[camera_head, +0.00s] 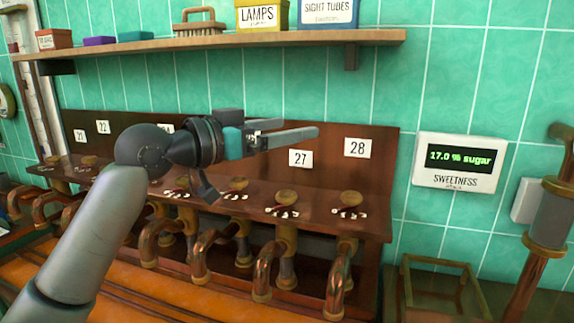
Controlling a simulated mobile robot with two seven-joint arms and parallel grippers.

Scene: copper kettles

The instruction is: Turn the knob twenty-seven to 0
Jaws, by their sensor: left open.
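Knob twenty-seven (287,196) is a small brass knob on the wooden ledge below the white card "27" (300,158). White scale marks lie in front of it, too small to read, so I cannot tell its setting. My left gripper (298,129) is open and empty. It points right, in front of the wooden back panel, and appears above the knob in the picture, apart from it. My left arm hides part of the panel and some cards. My right gripper is out of view.
Knob twenty-eight (350,198) is to the right, and other knobs are to the left. Copper pipes (265,262) hang below the ledge. A shelf (230,42) with boxes runs above. A sweetness display (459,160) reads 17.0 % sugar.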

